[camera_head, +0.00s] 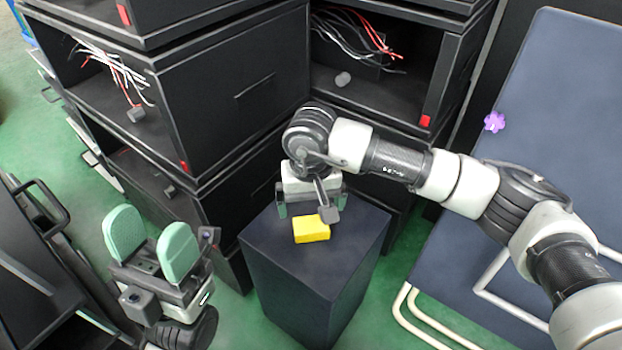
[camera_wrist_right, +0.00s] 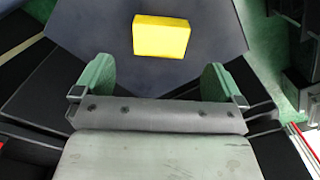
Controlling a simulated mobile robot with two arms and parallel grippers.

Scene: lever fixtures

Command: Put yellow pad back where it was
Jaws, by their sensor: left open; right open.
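The yellow pad (camera_head: 312,230) is a small block lying on top of a dark hexagonal pedestal (camera_head: 270,244). In the right wrist view the pad (camera_wrist_right: 161,37) lies on the dark pedestal top (camera_wrist_right: 90,25), ahead of the fingers and apart from them. My right gripper (camera_head: 311,208) is over the far part of the pedestal, just behind the pad. Its two green fingers (camera_wrist_right: 158,78) are spread with nothing between them. My left gripper (camera_head: 152,240) is at the lower left, its green fingers apart and empty, away from the pedestal.
Black cabinets (camera_head: 235,85) with open compartments and loose red and white wires stand behind and left of the pedestal. A blue padded board (camera_head: 560,90) with a purple flower-shaped item (camera_head: 494,122) leans at the right. Pale tubular legs (camera_head: 405,310) stand below it. Green floor (camera_head: 235,325) surrounds the pedestal.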

